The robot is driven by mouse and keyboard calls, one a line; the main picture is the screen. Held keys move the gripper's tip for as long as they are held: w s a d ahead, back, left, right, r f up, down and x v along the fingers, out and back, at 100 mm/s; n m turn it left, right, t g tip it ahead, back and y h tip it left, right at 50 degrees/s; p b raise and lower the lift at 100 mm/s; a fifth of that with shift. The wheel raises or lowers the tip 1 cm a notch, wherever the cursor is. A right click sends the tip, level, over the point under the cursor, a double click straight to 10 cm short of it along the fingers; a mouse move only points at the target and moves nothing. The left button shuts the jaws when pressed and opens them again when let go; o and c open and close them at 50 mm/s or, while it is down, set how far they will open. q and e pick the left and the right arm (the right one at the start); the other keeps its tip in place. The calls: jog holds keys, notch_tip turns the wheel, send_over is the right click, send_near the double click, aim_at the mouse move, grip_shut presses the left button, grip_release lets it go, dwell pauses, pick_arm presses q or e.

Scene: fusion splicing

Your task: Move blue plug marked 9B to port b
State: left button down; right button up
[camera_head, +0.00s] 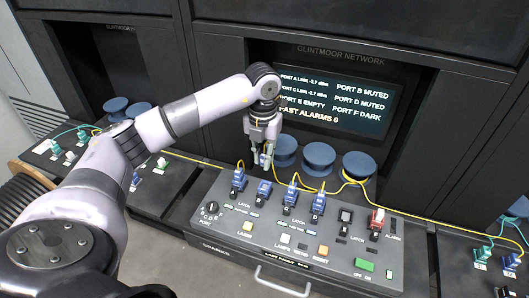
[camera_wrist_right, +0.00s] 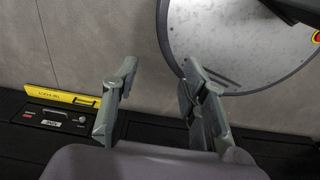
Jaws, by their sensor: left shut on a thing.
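My left gripper (camera_head: 262,160) hangs above the panel's row of ports, in front of the screen. Below stands a row of blue connectors on the panel: a leftmost one (camera_head: 238,180), a shorter one (camera_head: 264,189) under the gripper, and two more to the right (camera_head: 291,195), (camera_head: 318,204). My right gripper (camera_wrist_right: 158,85) shows only in the right wrist view, open and empty, over the floor.
The screen (camera_head: 335,100) lists ports A to F, with B and D muted and E empty. Dark blue spools (camera_head: 318,157) stand behind the connectors, with yellow fibre running past.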

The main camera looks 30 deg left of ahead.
pick_arm(q)
jog(key=shift+f+b, duration=0.45)
jog(key=shift+f, duration=0.35)
notch_tip(320, 180, down, 3)
jog(key=shift+r+b, duration=0.2)
jog(key=shift+b, duration=0.55)
jog(key=b, duration=0.3)
send_over(263, 190)
jog(key=shift+w+a+f, duration=0.1)
jog(key=shift+w+f, duration=0.1)
jog(key=shift+f, duration=0.85)
jog(key=shift+w+a+f, duration=0.1)
jog(key=shift+w+f, duration=0.1)
jog(key=shift+f, duration=0.95)
pick_arm(e)
jog(key=f, duration=0.3)
jog(key=d+f, duration=0.1)
jog(key=f, duration=0.1)
jog(key=shift+w+f, duration=0.1)
jog(key=shift+f, duration=0.05)
jog(key=shift+a, duration=0.3)
pick_arm(q)
jog(key=shift+f+b, duration=0.45)
jog(key=shift+f, duration=0.15)
pick_arm(e)
jog(key=shift+d+f, duration=0.25)
jog(key=shift+f, duration=0.4)
pick_arm(q)
jog(key=c, duration=1.5)
grip_release()
